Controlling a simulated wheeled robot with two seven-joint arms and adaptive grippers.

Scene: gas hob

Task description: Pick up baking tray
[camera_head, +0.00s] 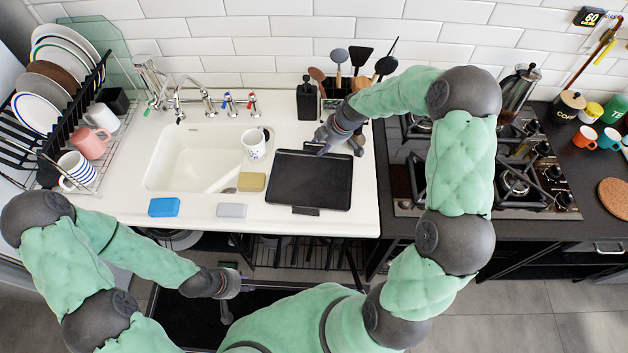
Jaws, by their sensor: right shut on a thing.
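The black baking tray (309,182) lies on the white countertop right of the sink, or very close above it; I cannot tell if it is raised. It is rectangular with a raised rim and a small tab at its near edge. My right gripper (325,149) reaches in from the right over the counter and is shut on the tray's far edge, near the right corner. The exact finger contact is small and partly hidden. My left gripper (228,297) is in front of the counter, apart from the tray, with its fingers seeming spread and empty.
The sink (167,160) holds a patterned mug (254,144) at its right rim. Blue (164,207), grey (232,210) and yellow (252,182) sponges lie left of the tray. A utensil holder (334,95) stands behind it. The gas hob (520,182) is at right, a dish rack (75,125) at left.

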